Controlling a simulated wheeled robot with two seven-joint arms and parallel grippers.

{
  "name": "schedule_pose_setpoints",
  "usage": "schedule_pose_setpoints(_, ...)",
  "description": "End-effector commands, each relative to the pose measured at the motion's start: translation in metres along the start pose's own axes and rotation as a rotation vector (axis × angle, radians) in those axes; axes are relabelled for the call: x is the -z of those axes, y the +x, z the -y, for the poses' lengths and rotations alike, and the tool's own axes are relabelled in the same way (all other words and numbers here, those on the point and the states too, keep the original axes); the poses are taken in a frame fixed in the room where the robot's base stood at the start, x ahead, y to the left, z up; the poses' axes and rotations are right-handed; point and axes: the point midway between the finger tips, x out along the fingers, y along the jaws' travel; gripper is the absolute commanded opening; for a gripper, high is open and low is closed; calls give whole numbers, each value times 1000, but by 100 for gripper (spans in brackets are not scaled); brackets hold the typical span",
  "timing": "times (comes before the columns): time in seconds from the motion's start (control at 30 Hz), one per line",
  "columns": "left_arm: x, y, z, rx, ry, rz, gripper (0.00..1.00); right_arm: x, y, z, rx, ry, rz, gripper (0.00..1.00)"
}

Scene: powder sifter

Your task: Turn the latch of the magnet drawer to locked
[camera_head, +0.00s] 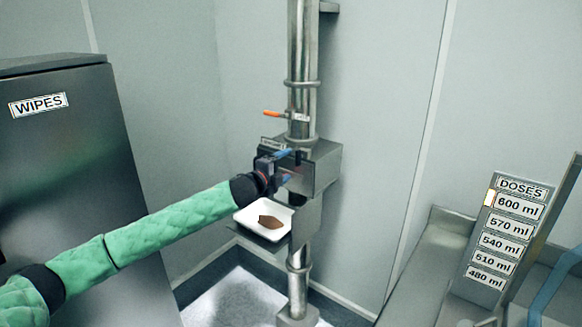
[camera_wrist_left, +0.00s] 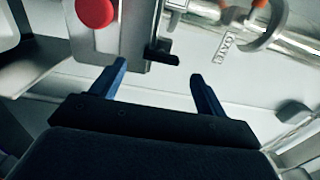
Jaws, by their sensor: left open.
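The magnet drawer housing (camera_head: 325,165) is a grey metal box on the vertical pipe. Its small black latch (camera_head: 297,157) is on the front and partly hidden by my gripper in the head view. My left gripper (camera_head: 289,166) is at the housing front, with its blue fingers apart. In the left wrist view the latch (camera_wrist_left: 162,53) lies just beyond the open fingertips (camera_wrist_left: 157,75), between them across the picture, with gaps on both sides. I cannot tell its depth from the fingers. A red round knob (camera_wrist_left: 95,11) shows on the metal face. My right gripper is out of view.
An orange-handled valve (camera_head: 271,113) is above the housing. A white tray (camera_head: 243,217) with brown powder (camera_head: 269,221) sits below my gripper. A WIPES cabinet (camera_head: 80,150) stands left; a DOSES board (camera_head: 510,190) is right. A GATE label (camera_wrist_left: 233,43) shows near the pipe.

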Motion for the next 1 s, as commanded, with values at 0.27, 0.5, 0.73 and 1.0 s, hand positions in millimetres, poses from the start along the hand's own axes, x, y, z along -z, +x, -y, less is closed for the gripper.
schedule_pose_setpoints(0.27, 0, -22, -1, 0, 1, 1, 75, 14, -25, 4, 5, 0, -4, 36)
schedule_pose_setpoints(0.5, 0, -24, 0, 0, 1, 0, 75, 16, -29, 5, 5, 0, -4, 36)
schedule_pose_setpoints(0.73, 4, -25, -4, -3, -9, 1, 75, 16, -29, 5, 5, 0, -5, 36)
schedule_pose_setpoints(1.0, 45, -39, -48, -43, -161, 36, 75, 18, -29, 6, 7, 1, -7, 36)
